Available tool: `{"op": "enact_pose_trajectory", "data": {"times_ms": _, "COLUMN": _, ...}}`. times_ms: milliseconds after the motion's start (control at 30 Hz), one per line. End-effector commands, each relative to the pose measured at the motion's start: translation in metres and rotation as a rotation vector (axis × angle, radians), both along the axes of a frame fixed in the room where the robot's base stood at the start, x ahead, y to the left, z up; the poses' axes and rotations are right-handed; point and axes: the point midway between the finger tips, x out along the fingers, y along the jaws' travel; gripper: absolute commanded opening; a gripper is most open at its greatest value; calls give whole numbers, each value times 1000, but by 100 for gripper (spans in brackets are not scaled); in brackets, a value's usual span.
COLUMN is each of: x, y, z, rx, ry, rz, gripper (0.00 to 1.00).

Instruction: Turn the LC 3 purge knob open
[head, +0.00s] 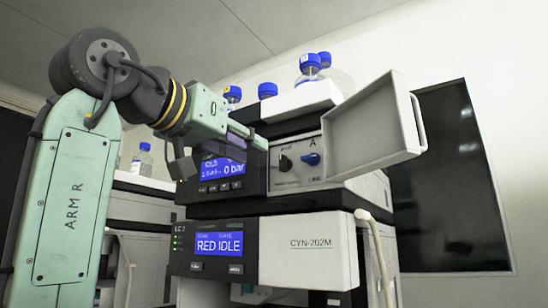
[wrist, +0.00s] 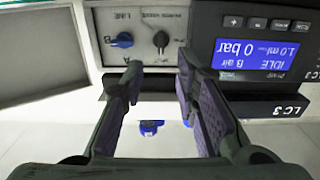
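The pump module with the 0 bar display (head: 221,170) has a silver panel with a black knob (head: 286,163) and a blue knob (head: 311,159). The wrist view is upside down; it shows the black knob (wrist: 161,39), its pointer nearly upright, and the blue knob (wrist: 122,40) by a LINE label. The black knob's label is too small to read surely. An LC 3 label (wrist: 289,111) marks this module. My gripper (wrist: 157,75) is open and empty, its fingers apart from both knobs. In the head view my gripper (head: 255,141) is by the module's upper front, left of the knobs.
An open white door (head: 368,127) sticks out right of the knob panel. A CYN-202M module (head: 309,250) with a RED IDLE display sits below. Blue-capped bottles (head: 310,66) stand on top of the stack. A dark window (head: 450,180) is at the right.

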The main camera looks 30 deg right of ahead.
Motion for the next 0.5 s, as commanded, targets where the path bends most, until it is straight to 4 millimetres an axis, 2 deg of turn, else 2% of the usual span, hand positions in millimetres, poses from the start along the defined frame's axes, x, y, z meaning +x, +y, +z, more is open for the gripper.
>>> {"op": "enact_pose_trajectory", "data": {"times_ms": 300, "x": 23, "y": -54, "z": 3, "rx": -1, "ry": 1, "rz": 1, "gripper": 28}}
{"op": "enact_pose_trajectory", "data": {"times_ms": 500, "x": 34, "y": -80, "z": 2, "rx": -3, "ry": -1, "rz": 1, "gripper": 28}}
